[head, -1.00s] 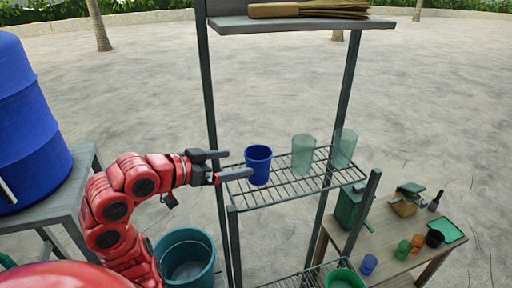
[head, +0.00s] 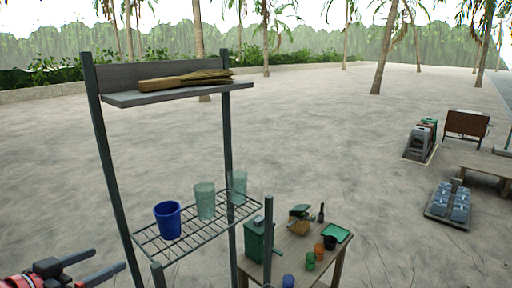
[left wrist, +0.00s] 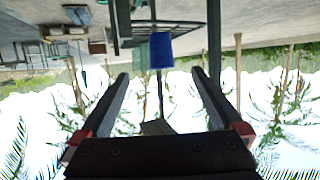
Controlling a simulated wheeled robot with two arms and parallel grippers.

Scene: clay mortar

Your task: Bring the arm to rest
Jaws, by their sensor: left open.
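My left gripper (head: 107,261) is at the lower left of the head view, left of the metal shelf rack. Its two fingers are apart with nothing between them. A blue cup (head: 168,221) stands upright on the wire shelf, apart from the gripper. In the left wrist view the open fingers (left wrist: 158,76) point toward the blue cup (left wrist: 161,50), which appears upside down some distance beyond the tips. Most of the left arm is cut off by the picture edge. My right gripper is not in view.
The wire shelf (head: 186,240) also holds two clear green glasses, one here (head: 204,201). A wooden table (head: 318,243) with small cups stands to the right. Open sandy ground lies behind.

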